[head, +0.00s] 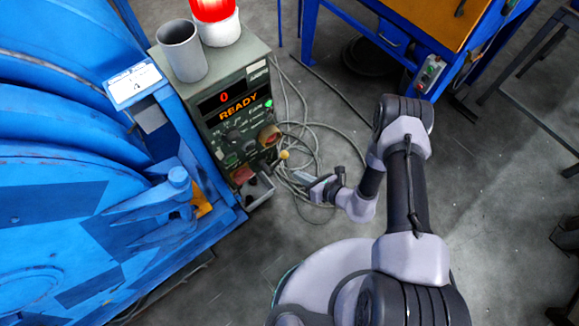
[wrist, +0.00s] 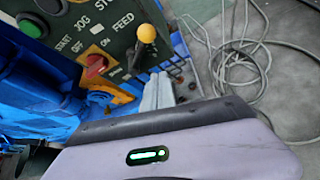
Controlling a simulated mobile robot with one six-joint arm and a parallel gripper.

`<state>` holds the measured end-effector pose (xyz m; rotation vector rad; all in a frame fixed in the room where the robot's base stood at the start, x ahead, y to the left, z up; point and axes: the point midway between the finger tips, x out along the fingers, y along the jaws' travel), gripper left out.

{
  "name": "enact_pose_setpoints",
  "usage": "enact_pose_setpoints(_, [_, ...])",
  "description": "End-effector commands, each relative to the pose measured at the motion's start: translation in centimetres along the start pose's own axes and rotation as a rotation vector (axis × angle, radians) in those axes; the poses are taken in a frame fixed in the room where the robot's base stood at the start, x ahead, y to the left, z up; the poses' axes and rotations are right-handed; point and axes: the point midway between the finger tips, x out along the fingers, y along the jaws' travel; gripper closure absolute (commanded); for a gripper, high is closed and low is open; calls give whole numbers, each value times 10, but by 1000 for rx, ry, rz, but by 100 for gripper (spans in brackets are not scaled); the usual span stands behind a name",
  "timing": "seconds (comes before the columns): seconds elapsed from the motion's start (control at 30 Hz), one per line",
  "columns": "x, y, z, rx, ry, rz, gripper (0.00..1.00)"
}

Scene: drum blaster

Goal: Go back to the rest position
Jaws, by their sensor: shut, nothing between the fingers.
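My gripper (head: 299,178) is in the middle of the head view, just right of the lower part of the grey control box (head: 203,100). Its fingers are shut and empty. In the wrist view my gripper (wrist: 160,82) shows as pale fingers beyond the wrist housing. A yellow ball-ended lever (head: 284,155) is close to the fingertips in the head view. In the wrist view the yellow ball (wrist: 147,33) is above the fingertips, and I cannot tell the exact gap. The box's display (head: 239,114) reads READY beside a red 0.
The blue drum machine (head: 60,120) fills the left side. A grey cup (head: 183,52) and a red beacon (head: 212,9) stand on the control box. Coiled cables (head: 300,128) lie on the floor behind my gripper. A blue workbench (head: 375,35) stands at the back.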

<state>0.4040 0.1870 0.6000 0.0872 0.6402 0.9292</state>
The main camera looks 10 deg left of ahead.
Motion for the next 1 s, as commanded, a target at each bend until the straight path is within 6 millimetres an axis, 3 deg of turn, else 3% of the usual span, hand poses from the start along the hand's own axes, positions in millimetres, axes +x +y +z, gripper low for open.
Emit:
enact_pose_setpoints(0.03, [-15, 4, 4, 5, 1, -2, 100])
enact_pose_setpoints(0.13, [-32, 6, 2, 3, 1, -2, 100])
enact_pose_setpoints(0.37, [-41, 8, -1, -2, 1, 2, 100])
enact_pose_setpoints(0.43, [-42, 8, 14, -29, -8, 20, 100])
enact_pose_setpoints(0.47, [-43, 9, 30, -57, -16, 39, 100])
enact_pose_setpoints(0.57, [-58, 24, 112, -233, -43, 154, 100])
enact_pose_setpoints(0.6, [-71, 38, 152, -337, -45, 217, 100])
enact_pose_setpoints(0.7, [-117, 81, 230, -622, -14, 355, 100])
enact_pose_setpoints(0.83, [-189, 136, 287, -1011, 97, 468, 100])
enact_pose_setpoints(1.0, [-290, 182, 310, -1529, 350, 477, 100])
